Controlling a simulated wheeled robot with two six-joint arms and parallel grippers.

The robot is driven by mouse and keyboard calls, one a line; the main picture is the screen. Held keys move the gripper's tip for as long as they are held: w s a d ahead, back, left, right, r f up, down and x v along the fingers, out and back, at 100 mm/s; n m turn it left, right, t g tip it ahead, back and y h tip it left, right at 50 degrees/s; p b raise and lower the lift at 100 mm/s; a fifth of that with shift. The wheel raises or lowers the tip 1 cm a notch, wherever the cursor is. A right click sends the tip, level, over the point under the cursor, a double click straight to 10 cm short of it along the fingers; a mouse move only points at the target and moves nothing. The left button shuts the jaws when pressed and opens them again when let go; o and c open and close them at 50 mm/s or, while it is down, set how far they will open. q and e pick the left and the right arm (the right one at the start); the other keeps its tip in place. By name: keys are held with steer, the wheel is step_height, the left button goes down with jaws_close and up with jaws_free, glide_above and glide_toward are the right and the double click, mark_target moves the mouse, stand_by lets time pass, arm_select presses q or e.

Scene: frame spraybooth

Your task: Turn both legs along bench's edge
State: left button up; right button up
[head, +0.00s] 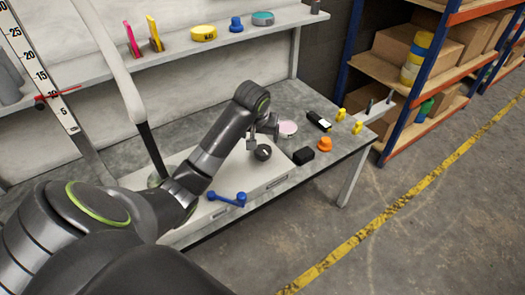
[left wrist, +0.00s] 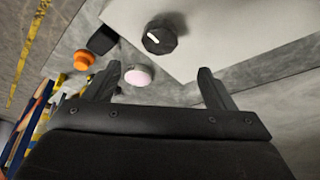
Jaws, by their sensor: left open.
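I cannot tell for certain which parts are the legs. Two small yellow pieces, one (head: 341,114) and another (head: 357,127), stand near the bench's far right edge. A pale plate with two dark upright pegs (head: 378,108) shows just beyond them. My left gripper (head: 264,132) is over the grey bench (head: 283,95), above a black round knob (head: 263,152) on a white panel (head: 267,178). In the left wrist view the left gripper (left wrist: 156,85) is open and empty, with the knob (left wrist: 160,38) and a pink disc (left wrist: 138,75) beyond its fingers. My right gripper does not show.
An orange knob (head: 324,145), a black block (head: 303,156) and a black-and-white item (head: 319,121) lie right of the gripper. A blue two-ended handle (head: 228,199) is at the panel's front. A back shelf (head: 215,38) holds small items. Racks stand right; the floor (head: 390,235) is clear.

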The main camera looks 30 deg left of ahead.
mark_target(263, 150)
arm_select(q)
steer(key=b+x, duration=0.1)
steer(key=x, duration=0.9)
steer(key=shift+w+b, duration=0.1)
steer(key=shift+b, duration=0.3)
steer(key=shift+w+a+f, duration=0.1)
steer(key=shift+w+f, duration=0.1)
steer(key=shift+f, duration=0.4)
steer(key=shift+w+f, duration=0.1)
steer(key=shift+f, duration=0.05)
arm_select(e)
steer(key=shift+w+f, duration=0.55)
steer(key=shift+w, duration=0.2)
arm_select(q)
steer(key=c, duration=1)
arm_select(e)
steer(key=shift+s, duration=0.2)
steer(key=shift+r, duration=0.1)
